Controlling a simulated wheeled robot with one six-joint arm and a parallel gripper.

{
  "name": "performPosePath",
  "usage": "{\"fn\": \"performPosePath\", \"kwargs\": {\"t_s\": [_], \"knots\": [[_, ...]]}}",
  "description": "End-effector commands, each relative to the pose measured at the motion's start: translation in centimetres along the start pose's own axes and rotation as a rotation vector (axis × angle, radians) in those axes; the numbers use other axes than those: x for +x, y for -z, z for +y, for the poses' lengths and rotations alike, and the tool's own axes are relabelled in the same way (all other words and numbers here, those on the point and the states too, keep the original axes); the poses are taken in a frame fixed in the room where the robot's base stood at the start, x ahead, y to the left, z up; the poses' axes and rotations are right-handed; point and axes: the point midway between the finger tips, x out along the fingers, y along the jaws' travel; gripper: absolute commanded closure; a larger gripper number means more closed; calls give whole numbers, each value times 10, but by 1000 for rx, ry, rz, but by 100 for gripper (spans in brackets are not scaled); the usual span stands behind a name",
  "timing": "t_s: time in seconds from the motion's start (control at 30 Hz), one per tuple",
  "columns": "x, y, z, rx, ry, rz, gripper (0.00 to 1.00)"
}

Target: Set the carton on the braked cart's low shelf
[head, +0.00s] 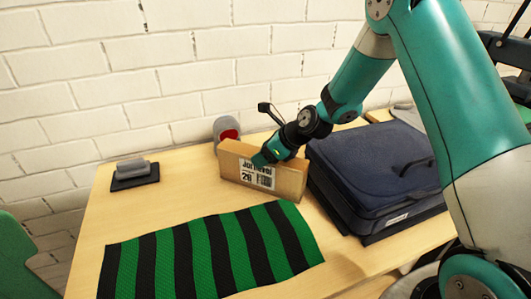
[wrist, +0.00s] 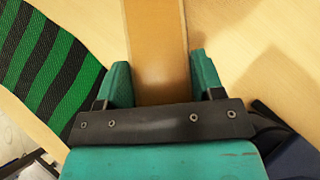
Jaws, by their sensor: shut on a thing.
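The carton (head: 232,166) is a flat brown box with a white printed label, standing upright on its long narrow edge on the wooden table in the head view. My gripper (head: 266,157) reaches down over it from the upper right and is shut on it. In the wrist view my gripper's teal fingers (wrist: 160,85) sit on either side of the carton's narrow brown face (wrist: 157,40). Whether the carton's underside touches the table is hard to tell. I cannot make out the braked cart or its low shelf in either view.
A dark blue case (head: 370,165) lies close to the carton's right. A green and black striped cloth (head: 210,250) lies in front. A grey and red cylindrical thing (head: 222,128) stands behind, and a small grey and black device (head: 134,172) sits at left. Bare table (head: 180,190) shows left of the carton.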

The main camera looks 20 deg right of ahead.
Motion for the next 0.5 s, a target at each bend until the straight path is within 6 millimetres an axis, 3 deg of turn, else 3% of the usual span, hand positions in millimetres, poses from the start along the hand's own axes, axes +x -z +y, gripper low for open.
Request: {"fn": "performPosePath", "kwargs": {"t_s": [0.13, 0.17, 0.27, 0.5], "knots": [[4, 6, 0, 1, -1, 4, 97], [5, 7, 1, 2, -2, 7, 36], [5, 7, 1, 3, -3, 8, 13], [5, 9, 2, 5, -5, 12, 13]]}}
